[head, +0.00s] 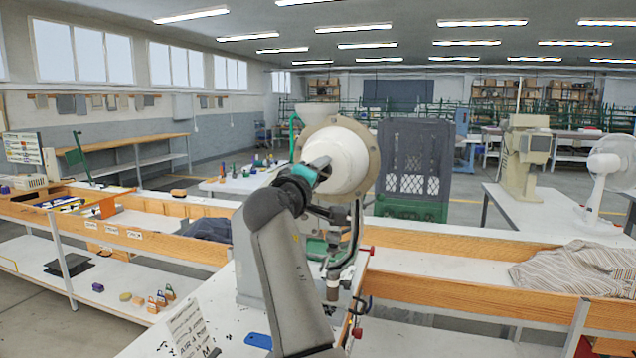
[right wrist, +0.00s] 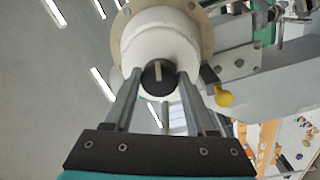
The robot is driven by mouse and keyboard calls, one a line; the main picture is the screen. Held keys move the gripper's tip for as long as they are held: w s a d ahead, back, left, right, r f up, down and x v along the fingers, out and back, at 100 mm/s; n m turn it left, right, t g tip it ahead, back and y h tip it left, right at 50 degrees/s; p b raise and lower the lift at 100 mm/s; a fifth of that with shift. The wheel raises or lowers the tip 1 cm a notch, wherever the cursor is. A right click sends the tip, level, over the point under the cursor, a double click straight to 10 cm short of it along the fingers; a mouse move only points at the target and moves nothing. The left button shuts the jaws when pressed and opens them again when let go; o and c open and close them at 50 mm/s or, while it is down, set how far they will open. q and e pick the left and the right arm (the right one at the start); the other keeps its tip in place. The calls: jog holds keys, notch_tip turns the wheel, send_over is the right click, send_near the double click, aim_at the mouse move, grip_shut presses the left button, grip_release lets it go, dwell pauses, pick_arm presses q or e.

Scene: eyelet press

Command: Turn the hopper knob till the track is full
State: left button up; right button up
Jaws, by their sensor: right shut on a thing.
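The hopper (head: 352,160) is a white drum with a beige bolted flange, on top of the press in the middle of the head view. In the right wrist view the hopper (right wrist: 150,38) fills the top centre. Its black knob (right wrist: 158,75) with a pale pointer line faces my gripper. My right gripper (right wrist: 158,82) is shut on the knob, one finger on each side; in the head view the gripper (head: 320,165) reaches the drum's face. I cannot make out the track or how full it is. My left gripper is not in view.
A yellow ball (right wrist: 223,97) sits close to the right of my fingers. A dark grey crate (head: 413,160) stands behind the hopper on a green one. A blue tag (head: 258,340) and small dark bits lie on the white press table. A striped cloth (head: 575,268) lies at right.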

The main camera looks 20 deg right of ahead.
jog(key=shift+w+a+r+m+b, duration=0.1)
jog(key=shift+m+b, duration=1.45)
jog(key=shift+m, duration=4.85)
jog(key=shift+a+r+m+b, duration=0.1)
jog(key=shift+m+b, duration=1.45)
jog(key=shift+m, duration=4.85)
jog(key=o, duration=1.4)
jog(key=shift+f, duration=0.1)
jog(key=shift+c, duration=0.2)
jog(key=shift+g+y, duration=0.3)
